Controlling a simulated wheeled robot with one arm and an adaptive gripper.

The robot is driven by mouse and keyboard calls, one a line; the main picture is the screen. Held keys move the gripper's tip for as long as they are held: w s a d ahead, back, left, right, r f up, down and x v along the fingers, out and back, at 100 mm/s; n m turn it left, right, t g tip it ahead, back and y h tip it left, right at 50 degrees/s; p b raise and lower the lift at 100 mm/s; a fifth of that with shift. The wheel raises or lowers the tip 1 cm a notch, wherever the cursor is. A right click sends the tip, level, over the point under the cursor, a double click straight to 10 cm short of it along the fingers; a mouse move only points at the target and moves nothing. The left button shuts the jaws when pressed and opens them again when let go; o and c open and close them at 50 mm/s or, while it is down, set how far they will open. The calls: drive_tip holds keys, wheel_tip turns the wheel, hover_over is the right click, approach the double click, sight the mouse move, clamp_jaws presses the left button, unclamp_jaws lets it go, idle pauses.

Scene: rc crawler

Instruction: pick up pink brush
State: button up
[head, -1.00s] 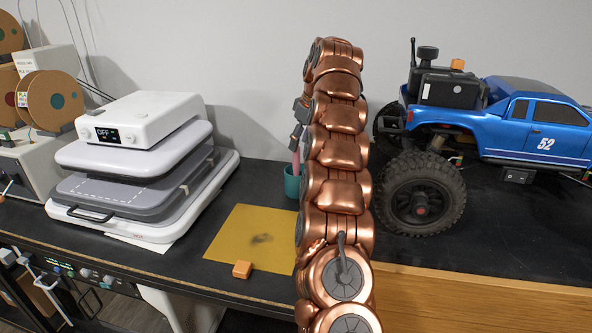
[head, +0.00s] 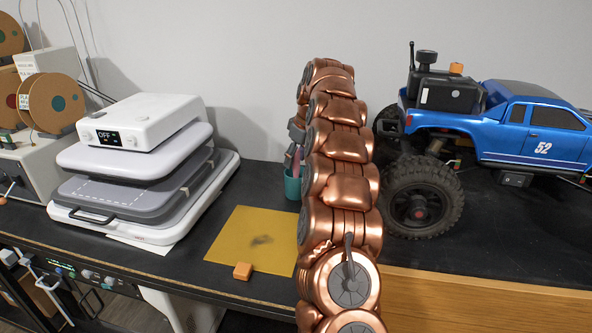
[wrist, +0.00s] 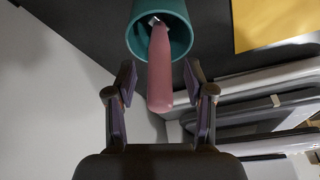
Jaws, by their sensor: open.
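The pink brush (wrist: 160,70) stands in a teal cup (wrist: 178,28); in the wrist view its pink handle points toward my gripper (wrist: 160,98). My gripper is open, with one finger on each side of the handle's end. I see a gap on both sides of the handle. In the head view, only a sliver of the teal cup (head: 291,186) shows beside my copper arm. The brush there is mostly hidden, with a little pink above the cup.
A white and grey press (head: 140,165) stands at left. A blue RC crawler (head: 520,130) stands at right. The wall is close behind the cup.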

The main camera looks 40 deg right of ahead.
drive_tip(key=shift+w+f, duration=0.2)
drive_tip(key=shift+f, duration=0.5)
drive_tip(key=shift+c, duration=0.2)
clamp_jaws()
